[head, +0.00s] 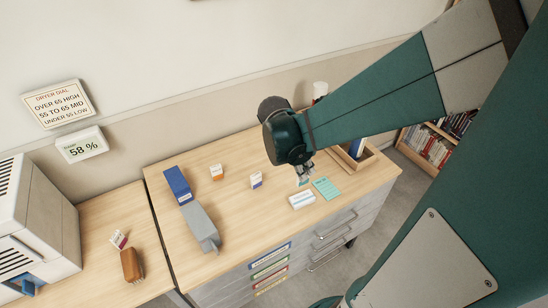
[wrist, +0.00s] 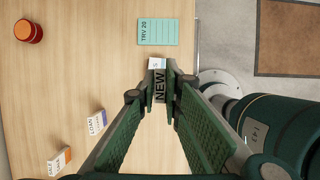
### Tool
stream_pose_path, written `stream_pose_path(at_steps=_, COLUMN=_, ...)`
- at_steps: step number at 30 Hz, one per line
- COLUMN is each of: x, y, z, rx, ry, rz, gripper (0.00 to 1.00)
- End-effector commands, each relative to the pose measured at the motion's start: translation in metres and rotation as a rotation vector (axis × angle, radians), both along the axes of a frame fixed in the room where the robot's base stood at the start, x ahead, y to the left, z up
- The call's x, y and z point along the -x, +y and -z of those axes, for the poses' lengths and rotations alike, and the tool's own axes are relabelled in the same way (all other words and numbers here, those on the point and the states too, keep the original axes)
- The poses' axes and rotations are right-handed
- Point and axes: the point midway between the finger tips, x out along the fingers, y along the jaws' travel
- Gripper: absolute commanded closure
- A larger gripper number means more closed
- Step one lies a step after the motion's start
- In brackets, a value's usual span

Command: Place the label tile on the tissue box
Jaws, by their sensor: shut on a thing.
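My gripper (head: 304,179) is shut on the label tile, a grey-blue piece marked NEW (wrist: 160,86), and holds it upright between the fingertips. In the head view the tile shows only as a small pale piece under the fingers. A small white box with a blue band (head: 302,201), which looks like the tissue box, lies on the wooden cabinet top. In the wrist view a white piece of it (wrist: 157,63) shows just past the tile, and the fingers and tile hide the rest. The tile appears above the box; I cannot tell whether they touch.
A teal card marked TRV 20 (wrist: 158,31) lies beside the white box. Small label stands (head: 256,180) (head: 216,172), a blue box (head: 178,185) and a grey object (head: 201,228) stand leftward. A wooden holder (head: 358,158) stands behind, right. The cabinet's front edge is close.

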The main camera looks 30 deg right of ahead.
Motion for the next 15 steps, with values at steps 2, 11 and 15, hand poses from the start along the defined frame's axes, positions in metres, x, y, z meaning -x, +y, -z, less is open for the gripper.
stream_pose_path(at_steps=2, x=0.0011, y=-0.0070, z=-0.0017, rx=0.001, ry=0.000, rz=0.001, gripper=1.00)
stream_pose_path(at_steps=11, x=0.0019, y=-0.0138, z=-0.0025, rx=0.002, ry=0.001, rz=-0.004, gripper=1.00)
stream_pose_path(at_steps=15, x=0.0019, y=-0.0137, z=-0.0024, rx=0.002, ry=0.001, rz=-0.004, gripper=1.00)
